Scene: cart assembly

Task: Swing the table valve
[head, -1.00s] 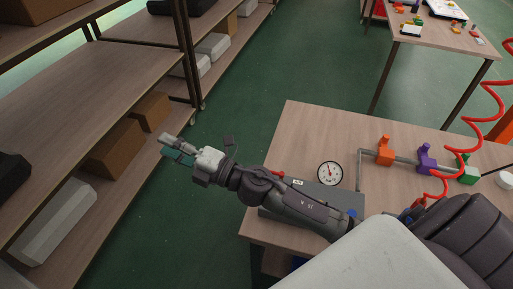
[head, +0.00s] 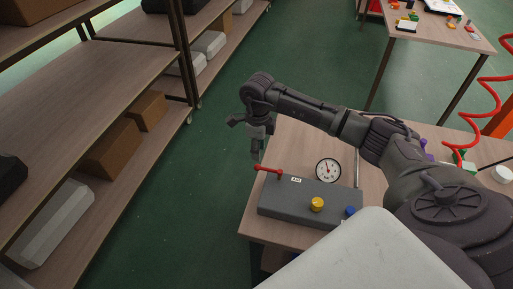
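A grey valve box (head: 290,204) lies on the near left part of the wooden table. A small red lever (head: 268,169) stands out from its back left edge, toward the left. The box also carries a yellow knob (head: 316,204) and a blue knob (head: 350,211). My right gripper (head: 256,157) points down, just above and behind the lever's left end; I cannot tell whether they touch. Its fingers overlap from this side, so their opening is unclear. My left gripper is not in view.
A round pressure gauge (head: 328,170) stands behind the box. My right arm covers much of the table and most of the pipe valves. A red coiled hose (head: 489,93) hangs at right. Shelves (head: 98,75) stand at left, with green floor between.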

